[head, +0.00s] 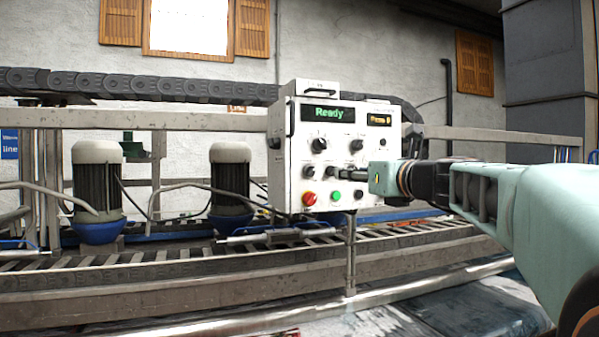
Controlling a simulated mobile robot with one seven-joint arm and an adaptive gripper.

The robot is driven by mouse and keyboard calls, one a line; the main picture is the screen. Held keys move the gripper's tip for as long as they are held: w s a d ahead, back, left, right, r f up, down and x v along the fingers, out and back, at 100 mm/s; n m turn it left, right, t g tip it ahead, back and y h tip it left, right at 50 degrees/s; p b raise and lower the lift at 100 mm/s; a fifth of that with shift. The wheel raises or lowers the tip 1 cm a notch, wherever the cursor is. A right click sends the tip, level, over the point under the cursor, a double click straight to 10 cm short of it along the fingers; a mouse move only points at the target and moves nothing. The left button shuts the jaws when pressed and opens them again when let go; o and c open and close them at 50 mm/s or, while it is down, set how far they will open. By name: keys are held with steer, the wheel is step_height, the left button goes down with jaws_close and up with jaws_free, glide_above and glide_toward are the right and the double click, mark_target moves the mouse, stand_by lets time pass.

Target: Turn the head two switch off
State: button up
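A white control box (279,150) stands on a post at the machine's front edge. Its front has two larger black knobs, an upper left knob (319,144) and an upper right knob (356,145). A smaller dark switch (309,171) sits below at the left. The labels are too small to read, so I cannot tell which is the head two switch. My gripper (342,173) points left at the lower switch row, its dark fingers at or just in front of the panel. They hide whatever is behind them. Contact and finger opening cannot be made out.
A display (328,113) reads "Ready" in green. Below the switches are a red button (309,198), a green button (336,196) and a black knob (358,193). Two motors, a left motor (97,185) and a right motor (230,180), stand left of the box above a roller conveyor (150,275).

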mark_target(333, 171)
steer(key=p+x, duration=0.1)
steer(key=x, duration=0.8)
steer(key=shift+p, duration=0.35)
steer(key=shift+f, duration=0.1)
jaws_close()
steer(key=shift+n, duration=0.3)
steer(key=shift+n+b, duration=4.35)
steer(key=shift+n, duration=3.35)
